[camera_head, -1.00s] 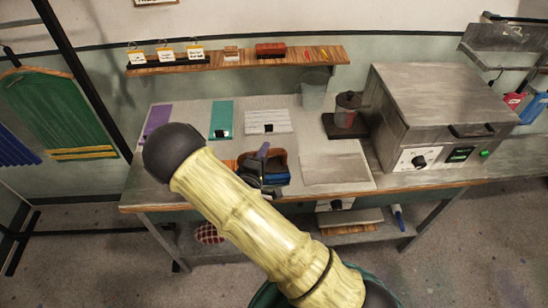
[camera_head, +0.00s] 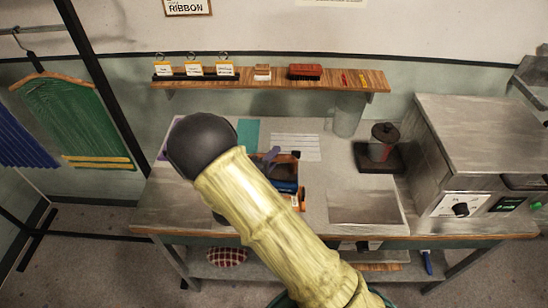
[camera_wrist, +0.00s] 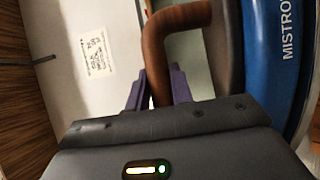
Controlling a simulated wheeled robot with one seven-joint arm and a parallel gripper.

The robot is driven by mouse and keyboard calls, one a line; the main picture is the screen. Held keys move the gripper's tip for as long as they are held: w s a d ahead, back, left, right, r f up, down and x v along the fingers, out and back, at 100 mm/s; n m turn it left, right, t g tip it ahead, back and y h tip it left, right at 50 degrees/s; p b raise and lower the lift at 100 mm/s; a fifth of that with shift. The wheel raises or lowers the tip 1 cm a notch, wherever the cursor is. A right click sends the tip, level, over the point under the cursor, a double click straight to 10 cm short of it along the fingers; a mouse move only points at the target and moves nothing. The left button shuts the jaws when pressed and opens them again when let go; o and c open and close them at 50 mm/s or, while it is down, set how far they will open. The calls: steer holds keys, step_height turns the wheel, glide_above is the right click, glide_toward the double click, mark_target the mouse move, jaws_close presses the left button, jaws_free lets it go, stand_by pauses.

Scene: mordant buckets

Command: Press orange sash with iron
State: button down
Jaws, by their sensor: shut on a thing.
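My gripper (camera_head: 270,160) is shut on the brown curved handle (camera_wrist: 170,30) of the iron; its purple fingers sit either side of the handle in the wrist view (camera_wrist: 158,88). The iron has a blue body (camera_wrist: 275,60) with white lettering and shows as a blue and brown shape (camera_head: 285,185) over the worktable, partly hidden by my arm. I cannot tell whether its underside touches anything. Small orange patches (camera_head: 300,201) show beside the iron; I cannot tell whether they are the orange sash. Most of the table there is hidden behind my arm.
A teal cloth (camera_head: 248,134) and a white striped sheet (camera_head: 295,147) lie behind. A grey flat pad (camera_head: 365,207) lies right of the iron. A dark pot on a base (camera_head: 381,150) and a metal press box (camera_head: 480,140) stand further right. A shelf (camera_head: 270,82) runs above.

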mark_target(273, 174)
step_height(273, 174, down, 8)
steer(key=b, duration=0.7)
steer(key=shift+r, duration=0.15)
steer(key=shift+f+b, duration=0.35)
steer(key=shift+f, duration=0.4)
stand_by(3.6)
steer(key=shift+r+p, duration=2.35)
steer(key=shift+r, duration=0.35)
steer(key=shift+f, duration=0.1)
